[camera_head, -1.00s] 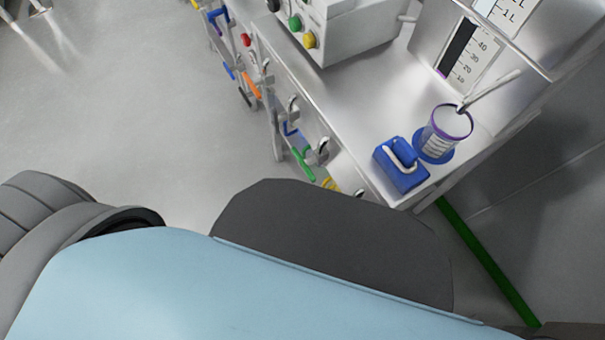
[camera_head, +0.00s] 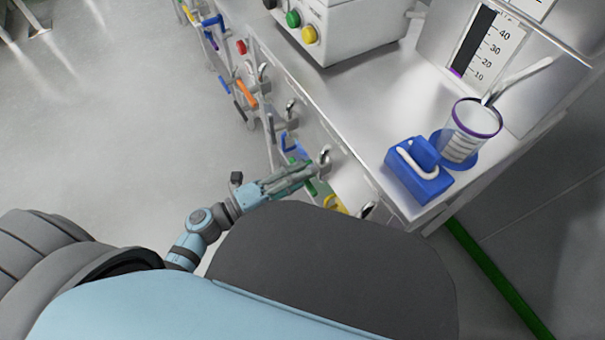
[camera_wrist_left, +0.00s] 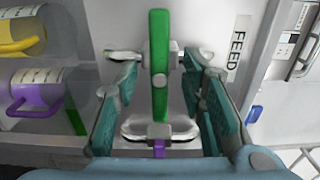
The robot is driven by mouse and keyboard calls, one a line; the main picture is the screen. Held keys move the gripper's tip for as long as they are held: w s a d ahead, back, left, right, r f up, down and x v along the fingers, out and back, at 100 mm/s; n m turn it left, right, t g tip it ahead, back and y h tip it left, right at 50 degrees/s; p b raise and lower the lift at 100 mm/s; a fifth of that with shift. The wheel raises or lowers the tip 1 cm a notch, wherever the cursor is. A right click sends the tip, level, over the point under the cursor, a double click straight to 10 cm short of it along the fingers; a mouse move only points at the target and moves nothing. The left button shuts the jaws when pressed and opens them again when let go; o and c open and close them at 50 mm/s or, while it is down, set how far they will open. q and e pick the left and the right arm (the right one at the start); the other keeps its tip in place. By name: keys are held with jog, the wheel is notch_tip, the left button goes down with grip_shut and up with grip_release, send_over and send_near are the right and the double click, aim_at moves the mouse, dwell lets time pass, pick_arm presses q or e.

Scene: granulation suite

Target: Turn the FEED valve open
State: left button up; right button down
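The FEED valve's green lever handle (camera_wrist_left: 160,75) stands upright in the middle of the left wrist view. The FEED label (camera_wrist_left: 237,48) is on the panel to its right. My left gripper (camera_wrist_left: 160,68) is open, with one teal finger on each side of the green handle and a visible gap to each. In the head view my left gripper (camera_head: 302,172) reaches the bench front at the green handle (camera_head: 311,187), which it partly covers. My right gripper is in neither view.
A small purple part (camera_wrist_left: 159,147) shows below the green handle. Containers with yellow (camera_wrist_left: 22,42) and purple (camera_wrist_left: 38,98) handles sit at left in the wrist view. On the bench top are a blue block (camera_head: 418,172) and a clear cup (camera_head: 468,130). Other coloured handles line the bench front.

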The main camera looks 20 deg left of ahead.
pick_arm(q)
jog(key=shift+w+d, duration=0.45)
jog(key=shift+w, duration=0.05)
jog(key=shift+c, duration=0.8)
jog(key=c, duration=0.6)
grip_shut()
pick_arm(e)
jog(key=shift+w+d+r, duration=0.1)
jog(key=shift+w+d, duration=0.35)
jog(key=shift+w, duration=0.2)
